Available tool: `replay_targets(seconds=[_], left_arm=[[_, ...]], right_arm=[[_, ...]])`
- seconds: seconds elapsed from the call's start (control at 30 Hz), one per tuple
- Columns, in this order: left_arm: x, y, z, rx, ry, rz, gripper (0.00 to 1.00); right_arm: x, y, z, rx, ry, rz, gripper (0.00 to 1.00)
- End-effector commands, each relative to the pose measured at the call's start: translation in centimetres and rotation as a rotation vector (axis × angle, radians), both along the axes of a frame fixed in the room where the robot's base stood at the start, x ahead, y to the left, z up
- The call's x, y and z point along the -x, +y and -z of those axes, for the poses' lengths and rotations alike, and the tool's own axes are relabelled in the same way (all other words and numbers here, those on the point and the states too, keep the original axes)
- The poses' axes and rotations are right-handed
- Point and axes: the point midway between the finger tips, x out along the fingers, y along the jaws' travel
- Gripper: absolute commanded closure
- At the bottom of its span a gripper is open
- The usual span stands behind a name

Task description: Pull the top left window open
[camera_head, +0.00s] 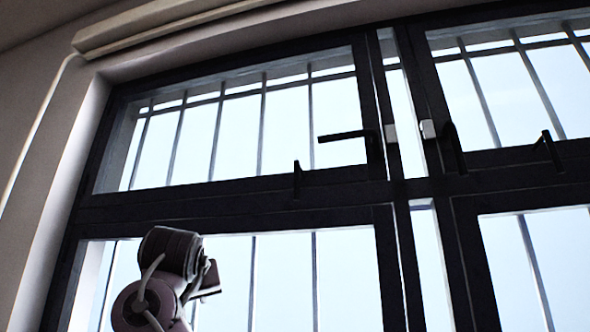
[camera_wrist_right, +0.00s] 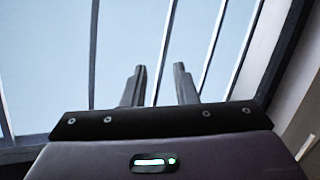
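The top left window (camera_head: 365,105) has a dark frame around a bright pane with bars behind it. It looks shut in its frame, but I cannot be sure. Its dark lever handle (camera_head: 347,135) stands out horizontally to the left from the right side of the sash. My right gripper (camera_head: 210,280) is at the lower left in the head view, below the top left window and away from the handle. In the right wrist view, the fingers of this gripper (camera_wrist_right: 159,70) are apart with nothing between them. My left gripper is not in view.
A top right window (camera_head: 432,95) has a handle (camera_head: 454,148) pointing down. Small dark pieces stick up at the bottom of the left (camera_head: 297,176) and right (camera_head: 548,146) upper sashes. Lower windows (camera_head: 385,260) sit beneath. A pale wall (camera_head: 45,200) borders the left.

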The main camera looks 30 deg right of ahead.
Motion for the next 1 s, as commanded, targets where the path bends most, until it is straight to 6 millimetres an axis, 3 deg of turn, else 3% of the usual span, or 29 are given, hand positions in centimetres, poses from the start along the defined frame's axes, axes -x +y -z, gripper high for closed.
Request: replay_targets(seconds=[0.03, 0.2, 0.3, 0.47, 0.63, 1.0], left_arm=[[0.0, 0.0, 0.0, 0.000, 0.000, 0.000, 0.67], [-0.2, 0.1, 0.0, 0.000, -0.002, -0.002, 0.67], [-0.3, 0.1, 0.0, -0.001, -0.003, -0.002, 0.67], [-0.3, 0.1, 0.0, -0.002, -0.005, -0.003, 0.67], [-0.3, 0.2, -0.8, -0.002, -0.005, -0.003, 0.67], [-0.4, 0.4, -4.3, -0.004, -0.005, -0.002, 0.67]], right_arm=[[2.4, -1.0, -4.5, -0.005, -0.059, 0.039, 0.74], [10.3, -4.5, -15.0, -0.042, -0.215, 0.160, 0.74], [14.8, -6.3, -19.2, -0.068, -0.288, 0.217, 0.74], [19.4, -8.0, -22.5, -0.099, -0.355, 0.268, 0.74], [19.6, -9.0, -23.4, -0.108, -0.370, 0.281, 0.74], [15.1, -12.4, -23.6, -0.107, -0.367, 0.278, 0.74]])
